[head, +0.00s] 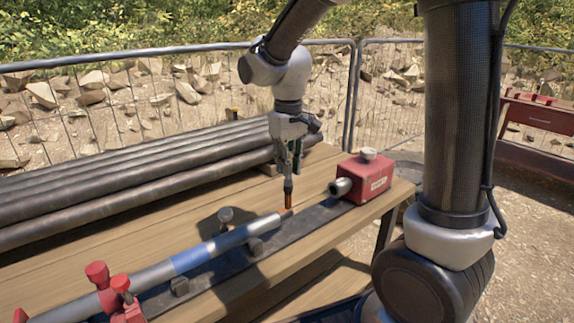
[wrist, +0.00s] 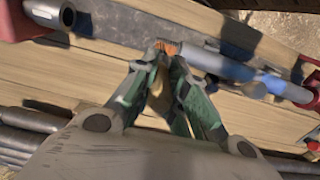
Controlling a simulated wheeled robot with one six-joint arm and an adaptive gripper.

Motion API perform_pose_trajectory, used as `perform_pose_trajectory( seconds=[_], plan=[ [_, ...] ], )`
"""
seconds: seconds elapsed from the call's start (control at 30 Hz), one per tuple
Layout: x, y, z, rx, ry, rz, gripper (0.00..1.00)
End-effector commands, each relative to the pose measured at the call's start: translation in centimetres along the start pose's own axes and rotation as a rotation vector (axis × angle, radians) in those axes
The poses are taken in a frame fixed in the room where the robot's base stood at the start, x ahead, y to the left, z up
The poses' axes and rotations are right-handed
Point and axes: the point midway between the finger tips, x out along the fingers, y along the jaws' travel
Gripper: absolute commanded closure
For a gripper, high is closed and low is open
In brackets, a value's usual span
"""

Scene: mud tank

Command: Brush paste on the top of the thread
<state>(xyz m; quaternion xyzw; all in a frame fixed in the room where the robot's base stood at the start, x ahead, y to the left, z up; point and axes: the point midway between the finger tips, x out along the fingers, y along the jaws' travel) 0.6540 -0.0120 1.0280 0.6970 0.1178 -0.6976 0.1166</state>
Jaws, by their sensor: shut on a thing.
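The steel pipe (head: 215,247) with a blue band lies along the bench. Its threaded end (head: 286,213) is orange-brown and points toward the red block. My gripper (head: 289,174) points down above that end and is shut on a slim brush (head: 288,200) with brown bristles at its lower tip. The bristles are at or just above the top of the thread; I cannot tell if they touch. In the wrist view my gripper (wrist: 167,68) covers most of the brush, and the orange thread (wrist: 168,47) shows just beyond the fingertips. Paste on the thread cannot be made out.
A red block (head: 365,180) with a short pipe stub (head: 341,187) stands at the bench's right end, across a gap from the thread. Red clamps (head: 120,295) hold the pipe's near end. Dark pipes (head: 130,172) are stacked behind. A metal fence (head: 190,95) stands beyond.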

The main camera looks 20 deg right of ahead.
Motion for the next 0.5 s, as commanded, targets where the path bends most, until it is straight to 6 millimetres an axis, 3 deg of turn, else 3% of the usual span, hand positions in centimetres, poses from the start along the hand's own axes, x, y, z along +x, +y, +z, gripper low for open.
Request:
perform_pose_trajectory(
  seconds=[0.33,0.5],
  plan=[
    [-0.3,-0.4,0.0,-0.001,0.002,0.000,1.00],
    [-1.9,-0.4,-0.1,-0.001,0.004,0.000,1.00]
  ],
)
